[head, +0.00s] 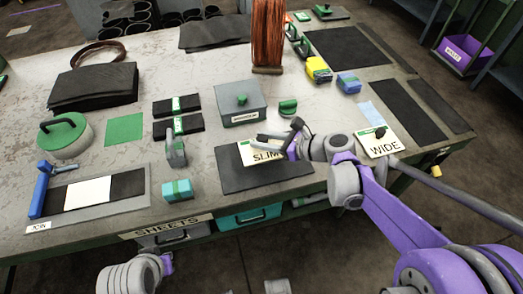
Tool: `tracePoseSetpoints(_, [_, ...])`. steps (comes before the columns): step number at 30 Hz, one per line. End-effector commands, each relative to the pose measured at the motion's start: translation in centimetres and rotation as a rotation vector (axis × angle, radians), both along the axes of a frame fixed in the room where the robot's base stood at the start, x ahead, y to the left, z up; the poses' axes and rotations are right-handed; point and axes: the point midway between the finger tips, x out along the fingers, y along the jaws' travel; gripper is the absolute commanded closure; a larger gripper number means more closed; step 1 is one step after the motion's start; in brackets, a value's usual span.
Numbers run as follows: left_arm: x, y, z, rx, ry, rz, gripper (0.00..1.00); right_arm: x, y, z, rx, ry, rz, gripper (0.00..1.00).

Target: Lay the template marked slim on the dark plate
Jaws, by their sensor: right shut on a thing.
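The template marked SLIM (256,156) is a pale card with a green edge strip, over the back part of the dark plate (265,180). I cannot tell whether it touches the plate or hovers just above it. My right gripper (285,138) is shut on the slim template, and its jaws and wrist hide the template's right side. The template marked WIDE (377,146), pale with a dark knob, lies to the right near the table edge. Part of my left arm shows at the bottom left, but its gripper is not in view.
A grey lidded box (239,103) stands behind the plate, with a green-topped block (287,108) beside it. A teal block (178,190) lies left of the plate. A board with a blue clamp (40,190) is at the left. Dark strips (408,110) lie at the right.

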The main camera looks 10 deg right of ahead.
Motion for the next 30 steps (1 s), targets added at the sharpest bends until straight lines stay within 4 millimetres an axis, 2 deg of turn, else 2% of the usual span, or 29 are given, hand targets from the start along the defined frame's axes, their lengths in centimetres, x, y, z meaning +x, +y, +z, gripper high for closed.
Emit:
tracePoseSetpoints(5, [0.0, 0.0, -0.5, 0.000, 0.001, 0.000, 1.00, 0.0, 0.0, -1.6, 0.000, 0.000, 0.000, 1.00])
tracePoseSetpoints(10, [0.0, 0.0, -1.2, 0.000, 0.004, 0.000, 1.00, 0.0, 0.0, -3.9, 0.000, 0.000, 0.000, 1.00])
tracePoseSetpoints(21, [0.0, 0.0, -1.5, 0.000, 0.005, 0.000, 1.00, 0.0, 0.0, -4.4, 0.000, 0.000, 0.000, 1.00])
tracePoseSetpoints(22, [0.0, 0.0, -1.5, 0.000, 0.005, 0.000, 1.00, 0.0, 0.0, -4.4, 0.000, 0.000, 0.000, 0.61])
tracePoseSetpoints(27, [0.0, 0.0, -1.4, 0.000, 0.005, 0.000, 1.00, 0.0, 0.0, -4.3, 0.000, 0.000, 0.000, 0.32])
tracePoseSetpoints(30, [0.0, 0.0, -1.4, 0.000, 0.005, 0.000, 1.00, 0.0, 0.0, -4.3, 0.000, 0.000, 0.000, 0.32])
